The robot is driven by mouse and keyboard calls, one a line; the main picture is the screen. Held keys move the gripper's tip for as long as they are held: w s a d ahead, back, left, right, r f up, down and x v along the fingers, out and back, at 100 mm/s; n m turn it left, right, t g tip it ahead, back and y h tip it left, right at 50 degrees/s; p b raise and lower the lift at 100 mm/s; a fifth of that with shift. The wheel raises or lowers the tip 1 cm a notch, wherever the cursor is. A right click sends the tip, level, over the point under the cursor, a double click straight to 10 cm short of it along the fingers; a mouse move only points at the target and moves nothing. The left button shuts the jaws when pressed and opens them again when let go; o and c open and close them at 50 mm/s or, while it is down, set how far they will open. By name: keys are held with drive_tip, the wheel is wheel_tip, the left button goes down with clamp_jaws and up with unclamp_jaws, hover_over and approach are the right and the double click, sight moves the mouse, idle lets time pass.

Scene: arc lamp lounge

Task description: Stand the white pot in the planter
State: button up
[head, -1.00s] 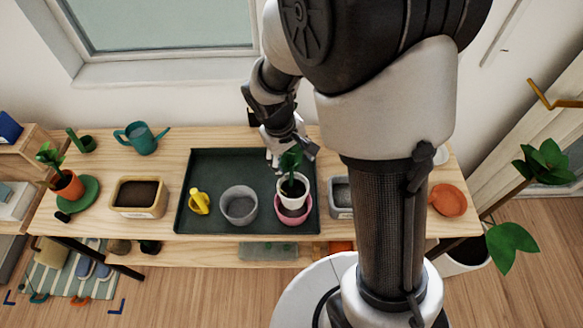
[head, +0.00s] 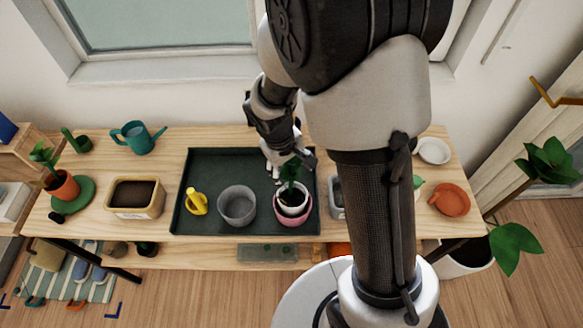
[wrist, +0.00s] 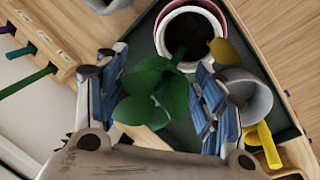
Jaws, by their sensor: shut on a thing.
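The white pot (head: 292,210) holds dark soil and a green leafy plant (head: 291,172). I cannot tell whether the pot rests on the planter's bottom.
The dark tray (head: 215,165) also holds a grey pot (head: 237,206) and a yellow watering can (head: 196,203). A soil-filled trough (head: 135,198), teal watering can (head: 138,137) and orange dish (head: 450,199) stand on the wooden table. My arm hides part of the right side.

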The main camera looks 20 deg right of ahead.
drive_tip(key=o, duration=1.9)
drive_tip(key=shift+f, duration=0.1)
wheel_tip(320, 180, up, 13)
drive_tip(key=a+p, duration=0.2)
drive_tip(key=p, duration=0.3)
drive_tip(key=s+r+m+t+y, duration=0.1)
drive_tip(key=s+r+t, duration=0.1)
drive_tip(key=s+r, duration=0.5)
drive_tip(key=s+d+r+m+t+y, duration=0.1)
drive_tip(key=s+r+m+t, duration=0.1)
drive_tip(key=s+r, duration=0.5)
drive_tip(key=s, duration=0.4)
drive_tip(key=shift+s+d, duration=0.15)
drive_tip(key=shift+s, duration=0.05)
wheel_tip(320, 180, down, 4)
drive_tip(key=b, duration=0.4)
drive_tip(key=shift+r, duration=0.15)
